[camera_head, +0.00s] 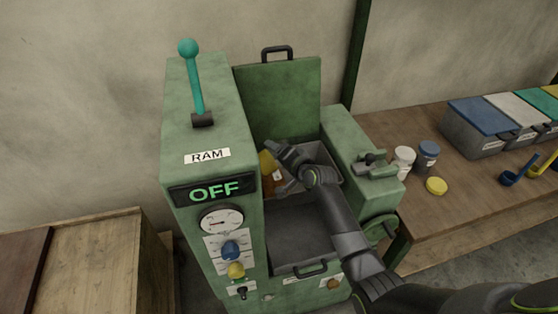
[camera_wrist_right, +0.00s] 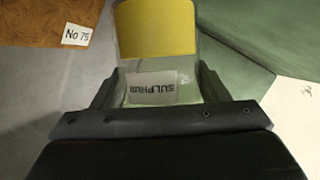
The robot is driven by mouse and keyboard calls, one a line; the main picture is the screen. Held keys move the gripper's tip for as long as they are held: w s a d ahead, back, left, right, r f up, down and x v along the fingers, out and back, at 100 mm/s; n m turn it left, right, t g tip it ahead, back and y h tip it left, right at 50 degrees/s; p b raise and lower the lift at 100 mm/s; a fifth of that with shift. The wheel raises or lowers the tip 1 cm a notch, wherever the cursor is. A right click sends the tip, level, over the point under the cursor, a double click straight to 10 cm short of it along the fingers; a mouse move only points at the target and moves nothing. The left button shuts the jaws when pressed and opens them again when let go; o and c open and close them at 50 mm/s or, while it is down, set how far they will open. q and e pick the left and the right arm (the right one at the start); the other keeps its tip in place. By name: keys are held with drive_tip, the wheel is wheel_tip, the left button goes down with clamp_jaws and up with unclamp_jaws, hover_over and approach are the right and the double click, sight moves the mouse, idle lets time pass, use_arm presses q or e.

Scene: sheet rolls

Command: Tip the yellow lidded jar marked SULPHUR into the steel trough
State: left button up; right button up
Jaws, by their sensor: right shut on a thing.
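The SULPHUR jar (camera_wrist_right: 150,85) is clear with a white label and yellow contents; the label reads upside down in the right wrist view. My right gripper (camera_wrist_right: 155,100) is shut on it, with one finger on each side. A yellow lid (camera_head: 436,186) lies apart on the bench. My left gripper is not in view.
The green machine has a raised cover (camera_head: 280,100), a teal RAM lever (camera_head: 194,80) and an OFF display (camera_head: 214,192). Two small jars (camera_head: 403,160) (camera_head: 428,154), lidded bins (camera_head: 480,125) and scoops (camera_head: 520,170) occupy the right bench. A No 75 tag (camera_wrist_right: 76,35) shows on something brown.

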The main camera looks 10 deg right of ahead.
wheel_tip(320, 180, down, 2)
drive_tip(key=m+y+b, duration=0.1)
drive_tip(key=m+b, duration=0.1)
drive_tip(key=b, duration=0.2)
drive_tip(key=shift+d+f+t+b, duration=0.1)
drive_tip(key=shift+t+b, duration=0.2)
drive_tip(key=shift+d+r+m+y+b, duration=0.2)
drive_tip(key=shift+m+y+b, duration=0.1)
drive_tip(key=shift+m+y, duration=0.2)
drive_tip(key=shift+d+r+m+t+y+b, duration=0.15)
drive_tip(key=shift+m+y+b, duration=0.1)
drive_tip(key=shift+m+b, duration=0.3)
drive_tip(key=shift+d+m+t+y+b, duration=0.15)
drive_tip(key=shift+m+y+b, duration=0.1)
drive_tip(key=shift+m+b, duration=0.25)
drive_tip(key=shift+w+d+r+m+t+y+b, duration=0.1)
drive_tip(key=shift+d+r+m+t+y+b, duration=0.15)
drive_tip(key=shift+m+b, duration=0.3)
drive_tip(key=shift+d+r+m+t+y+b, duration=0.15)
drive_tip(key=shift+m+t+b, duration=0.1)
drive_tip(key=shift+m+b, duration=0.25)
drive_tip(key=shift+r+m, duration=0.3)
drive_tip(key=shift+m, duration=0.2)
drive_tip(key=shift+d, duration=0.1)
